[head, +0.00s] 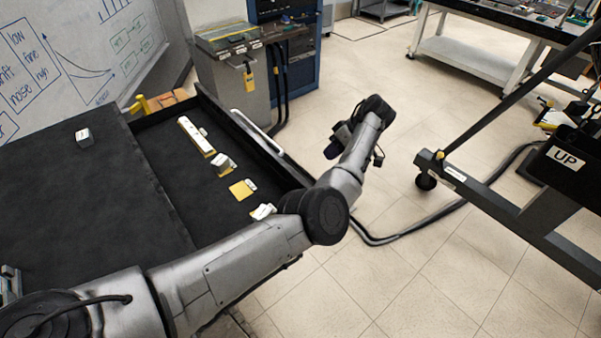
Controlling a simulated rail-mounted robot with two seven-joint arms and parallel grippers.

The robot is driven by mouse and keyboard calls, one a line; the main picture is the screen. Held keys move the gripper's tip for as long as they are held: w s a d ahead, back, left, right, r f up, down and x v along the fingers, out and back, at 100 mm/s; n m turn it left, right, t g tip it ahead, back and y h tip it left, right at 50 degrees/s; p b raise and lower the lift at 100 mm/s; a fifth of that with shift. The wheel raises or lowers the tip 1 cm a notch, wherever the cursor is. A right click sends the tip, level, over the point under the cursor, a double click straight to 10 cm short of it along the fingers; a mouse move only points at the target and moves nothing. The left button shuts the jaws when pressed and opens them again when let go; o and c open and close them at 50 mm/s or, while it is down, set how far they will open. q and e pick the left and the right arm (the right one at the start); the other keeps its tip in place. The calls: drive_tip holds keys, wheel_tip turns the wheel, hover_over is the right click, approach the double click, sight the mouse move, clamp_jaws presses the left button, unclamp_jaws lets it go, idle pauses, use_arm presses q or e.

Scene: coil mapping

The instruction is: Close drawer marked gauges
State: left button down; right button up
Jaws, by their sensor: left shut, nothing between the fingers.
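A black drawer (150,122) stands pulled out from the dark cabinet top at the left. Several white and yellow items lie in it. A long pale handle (257,133) runs along its outer front edge. I cannot read any label that says gauges. My left arm reaches from the lower left across the near part of the drawer and hides its near front corner. My left gripper (333,147) is shut and empty, out past the drawer front above the floor, apart from the handle. My right gripper is out of view.
A grey cabinet (235,85) with a yellow tag stands beyond the drawer. A wheeled frame (480,185) marked UP stands at the right. A black cable (430,230) crosses otherwise open tiled floor.

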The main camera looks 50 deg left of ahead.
use_arm(q)
drive_tip(key=s+a+f, duration=0.3)
drive_tip(key=s+f, duration=0.3)
drive_tip(key=s, duration=0.2)
drive_tip(key=shift+a+f, duration=0.15)
drive_tip(key=shift+f, duration=0.25)
drive_tip(key=shift+a, duration=0.1)
